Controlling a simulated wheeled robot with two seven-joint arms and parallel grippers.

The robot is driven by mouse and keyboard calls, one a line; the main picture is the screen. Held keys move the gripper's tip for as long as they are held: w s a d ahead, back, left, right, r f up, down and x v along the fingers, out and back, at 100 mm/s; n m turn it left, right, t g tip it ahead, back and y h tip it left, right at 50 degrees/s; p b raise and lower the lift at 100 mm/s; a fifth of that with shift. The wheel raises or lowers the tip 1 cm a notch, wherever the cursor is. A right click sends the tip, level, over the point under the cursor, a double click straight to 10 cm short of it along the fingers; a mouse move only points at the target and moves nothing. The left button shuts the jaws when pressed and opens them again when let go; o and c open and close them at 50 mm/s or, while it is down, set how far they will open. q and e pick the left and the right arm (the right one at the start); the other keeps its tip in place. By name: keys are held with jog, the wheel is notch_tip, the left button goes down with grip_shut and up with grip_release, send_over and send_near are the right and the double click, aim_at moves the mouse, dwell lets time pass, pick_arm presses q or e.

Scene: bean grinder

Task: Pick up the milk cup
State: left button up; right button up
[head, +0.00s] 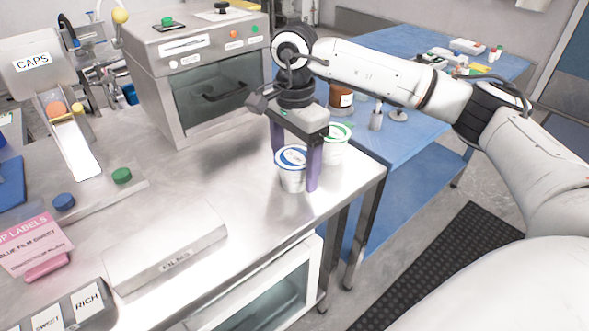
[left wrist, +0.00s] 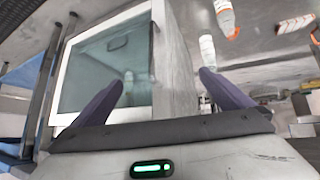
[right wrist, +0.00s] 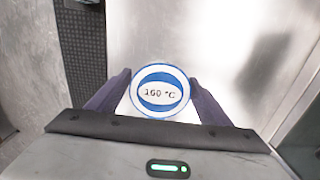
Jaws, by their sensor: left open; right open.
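A white cup with a blue-ringed lid (head: 291,178) stands upright on the steel table near its right edge. In the right wrist view its lid (right wrist: 160,90) reads "160 °C". My right gripper (head: 296,168) points down over this cup, with one purple finger on each side, open; I cannot tell whether either finger touches it. A second white cup with a green-ringed lid (head: 335,152) stands just behind and to the right, partly hidden by the gripper. My left gripper (left wrist: 163,82) shows only in its own wrist view, open and empty.
A steel oven-like box (head: 205,85) stands behind the cups. A flat steel box (head: 165,245), pink label card (head: 35,245) and caps dispenser (head: 40,75) are to the left. A blue table (head: 405,130) lies beyond the right edge, with a brown jar (head: 341,96).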

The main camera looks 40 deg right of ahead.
jog(key=c, duration=1.5)
jog(key=shift+r, duration=0.1)
notch_tip(320, 180, up, 10)
jog(key=shift+f, duration=0.15)
